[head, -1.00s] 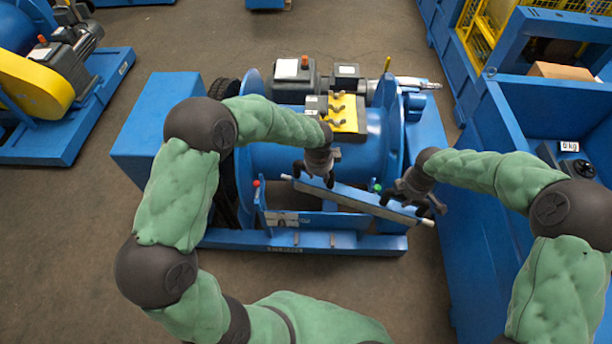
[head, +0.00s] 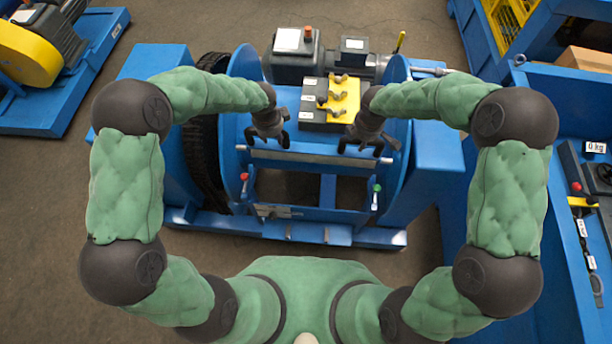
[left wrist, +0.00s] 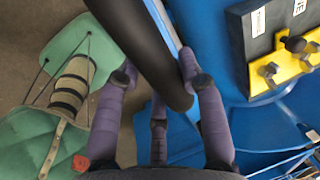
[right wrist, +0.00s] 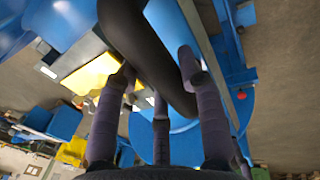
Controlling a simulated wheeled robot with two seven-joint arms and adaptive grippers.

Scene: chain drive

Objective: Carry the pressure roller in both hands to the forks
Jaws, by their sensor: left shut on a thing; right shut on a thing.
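The pressure roller (head: 316,158) is a long dark grey bar with thin bright ends, lying nearly level across the front of the blue drum machine. My left gripper (head: 268,135) is shut on it toward its left end, and my right gripper (head: 365,145) toward its right end. The roller is a thick dark cylinder between the fingers in the left wrist view (left wrist: 145,55) and the right wrist view (right wrist: 145,55). Below its ends are a red-tipped post (head: 244,178) and a green-tipped post (head: 376,188), apparently at the forks. The fork slots are not clear, nor whether the roller touches them.
The blue drum machine (head: 230,230) carries a yellow plate with dark wing knobs (head: 340,100) close behind the grippers. A blue bench (head: 585,95) with a scale display stands at the right. A yellow-guarded motor unit (head: 40,60) is at far left. Bare floor lies at lower left.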

